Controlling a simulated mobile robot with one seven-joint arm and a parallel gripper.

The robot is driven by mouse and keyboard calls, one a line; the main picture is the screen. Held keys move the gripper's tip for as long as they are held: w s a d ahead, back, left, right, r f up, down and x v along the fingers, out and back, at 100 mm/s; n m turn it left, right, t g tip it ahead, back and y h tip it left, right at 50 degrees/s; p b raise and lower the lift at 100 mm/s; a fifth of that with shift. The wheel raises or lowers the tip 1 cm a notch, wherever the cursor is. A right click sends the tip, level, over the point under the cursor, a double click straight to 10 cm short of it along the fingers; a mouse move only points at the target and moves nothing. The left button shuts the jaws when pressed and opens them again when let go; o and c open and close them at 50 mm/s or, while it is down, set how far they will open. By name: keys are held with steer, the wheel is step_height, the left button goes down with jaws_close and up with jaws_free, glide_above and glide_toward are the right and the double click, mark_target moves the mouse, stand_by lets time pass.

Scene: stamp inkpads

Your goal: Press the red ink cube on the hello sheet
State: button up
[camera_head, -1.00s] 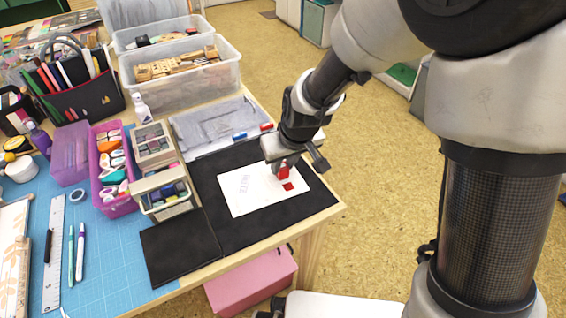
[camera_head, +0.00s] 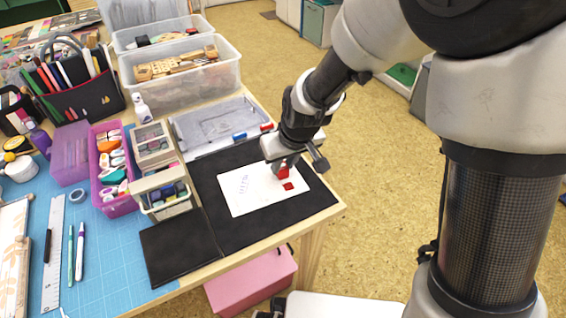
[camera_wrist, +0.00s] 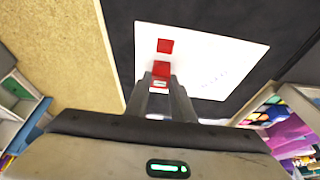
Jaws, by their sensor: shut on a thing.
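The white sheet (camera_head: 240,203) lies on a black mat (camera_head: 240,240) near the table's right corner and carries faint writing. It also shows in the wrist view (camera_wrist: 215,60). My gripper (camera_head: 283,163) points down over the sheet's right part. Its fingers (camera_wrist: 162,88) are shut on the red ink cube (camera_wrist: 161,70), which also shows in the head view (camera_head: 284,173). A flat red square (camera_head: 288,187) is on the sheet just beside the cube; the wrist view shows it too (camera_wrist: 165,46). Whether the cube touches the paper cannot be told.
Left of the sheet lie a dark pad (camera_head: 180,248) and an open box of ink pads (camera_head: 165,205). A grey tray (camera_head: 215,122) and clear bins (camera_head: 180,90) stand behind. A pink bin (camera_head: 110,175) of stamps is further left. The table edge is close on the right.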

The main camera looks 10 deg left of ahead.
steer(key=shift+s, duration=0.1)
steer(key=shift+r+p, duration=0.45)
steer(key=shift+r, duration=0.05)
stand_by(0.4)
steer(key=shift+r+p, duration=2.05)
steer(key=shift+r, duration=0.75)
